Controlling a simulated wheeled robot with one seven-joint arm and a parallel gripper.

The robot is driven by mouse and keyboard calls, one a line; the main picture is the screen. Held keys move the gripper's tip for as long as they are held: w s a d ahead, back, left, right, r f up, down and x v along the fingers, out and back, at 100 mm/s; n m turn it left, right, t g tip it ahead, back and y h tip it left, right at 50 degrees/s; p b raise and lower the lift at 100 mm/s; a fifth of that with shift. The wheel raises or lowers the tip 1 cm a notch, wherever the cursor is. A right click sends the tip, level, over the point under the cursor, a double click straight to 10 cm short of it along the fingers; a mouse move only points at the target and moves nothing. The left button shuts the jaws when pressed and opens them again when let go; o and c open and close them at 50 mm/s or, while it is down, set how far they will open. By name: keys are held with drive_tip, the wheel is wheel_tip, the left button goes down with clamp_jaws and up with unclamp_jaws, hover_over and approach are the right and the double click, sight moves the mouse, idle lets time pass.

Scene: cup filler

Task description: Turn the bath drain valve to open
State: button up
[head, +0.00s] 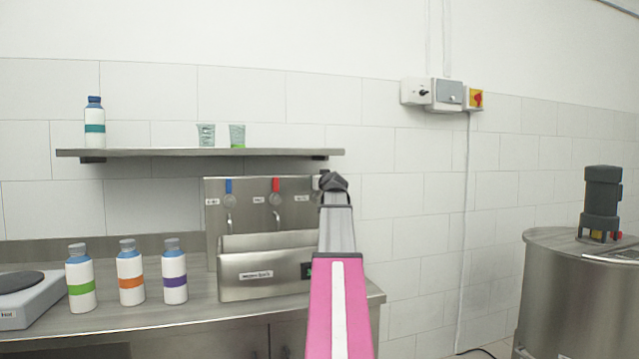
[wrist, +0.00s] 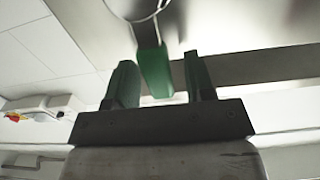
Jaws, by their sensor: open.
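The steel wall panel (head: 250,198) carries a blue lever (head: 228,186) and a red lever (head: 276,184), both pointing up. In the head view, my gripper (head: 333,182) is at the panel's right end and hides much of what is there. In the wrist view, a green valve lever (wrist: 154,68) lies between the two fingers of my gripper (wrist: 162,80). The jaws are open, with a gap visible on each side of the lever. The steel bath (head: 265,284) sits below the panel, its right end partly covered by my arm.
Several capped bottles (head: 131,274) and a hotplate (head: 30,296) stand on the counter (head: 190,312) at left. A shelf (head: 200,153) above holds a bottle (head: 95,124) and two cups (head: 206,136). A steel tank (head: 580,285) stands at right.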

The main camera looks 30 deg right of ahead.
clamp_jaws()
drive_tip(key=shift+d, duration=0.15)
drive_tip(key=s+d+f+m, duration=0.1)
drive_tip(key=d+f+m, duration=0.5)
drive_tip(key=m, duration=1.2)
drive_tip(key=shift+s+d+f, duration=0.35)
drive_tip(key=shift+f, duration=0.25)
unclamp_jaws()
